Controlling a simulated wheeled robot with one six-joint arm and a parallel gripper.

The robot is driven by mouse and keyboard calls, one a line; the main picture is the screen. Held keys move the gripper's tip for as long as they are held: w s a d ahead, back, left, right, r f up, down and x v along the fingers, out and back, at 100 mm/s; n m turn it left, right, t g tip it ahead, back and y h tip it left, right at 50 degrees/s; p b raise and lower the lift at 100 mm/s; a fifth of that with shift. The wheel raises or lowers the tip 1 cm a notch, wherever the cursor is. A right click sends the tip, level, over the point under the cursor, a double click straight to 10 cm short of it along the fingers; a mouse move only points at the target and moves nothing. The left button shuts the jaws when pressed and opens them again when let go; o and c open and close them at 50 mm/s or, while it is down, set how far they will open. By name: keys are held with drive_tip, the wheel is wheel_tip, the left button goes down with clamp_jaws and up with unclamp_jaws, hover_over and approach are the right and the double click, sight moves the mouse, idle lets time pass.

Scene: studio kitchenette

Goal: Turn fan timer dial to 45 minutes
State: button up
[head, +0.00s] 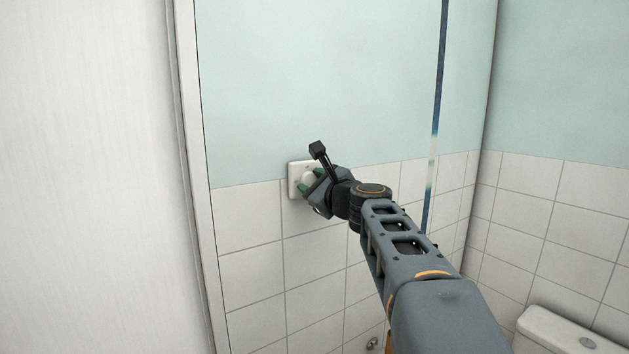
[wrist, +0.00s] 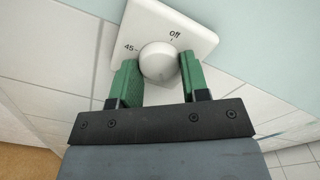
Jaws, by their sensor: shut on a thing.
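The fan timer dial (wrist: 159,62) is a round white knob on a square white wall plate (wrist: 190,30). In the wrist view the plate carries the marks "Off" near the top and "45" at the left. My gripper (wrist: 156,80) has its green fingers on either side of the knob and is shut on it. Any pointer on the knob cannot be made out, so its setting cannot be told. In the head view the plate (head: 294,181) is on the wall, and my gripper (head: 315,182) covers most of the dial.
The wall is pale blue above and white tile (head: 250,235) below. A white frame edge (head: 190,120) stands left of the plate. A dark blue vertical strip (head: 436,110) runs to the right. A white cistern (head: 565,335) is at the lower right.

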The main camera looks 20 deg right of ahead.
drive_tip(key=m+p, duration=0.2)
drive_tip(key=m, duration=0.4)
drive_tip(key=shift+a+m+p, duration=0.1)
drive_tip(key=shift+m+p, duration=0.2)
drive_tip(key=m+p, duration=0.3)
drive_tip(key=m, duration=0.3)
drive_tip(key=shift+a+r, duration=0.1)
drive_tip(key=shift+a, duration=0.05)
drive_tip(key=m+p, duration=0.4)
drive_tip(key=m, duration=0.2)
drive_tip(key=shift+m+p, duration=0.3)
drive_tip(key=shift+p, duration=0.1)
drive_tip(key=m+p, duration=0.3)
drive_tip(key=m, duration=0.1)
drive_tip(key=shift+a+r, duration=0.1)
drive_tip(key=shift+m+p, duration=0.75)
drive_tip(key=shift+m, duration=0.25)
drive_tip(key=o, duration=0.9)
drive_tip(key=shift+s, duration=0.1)
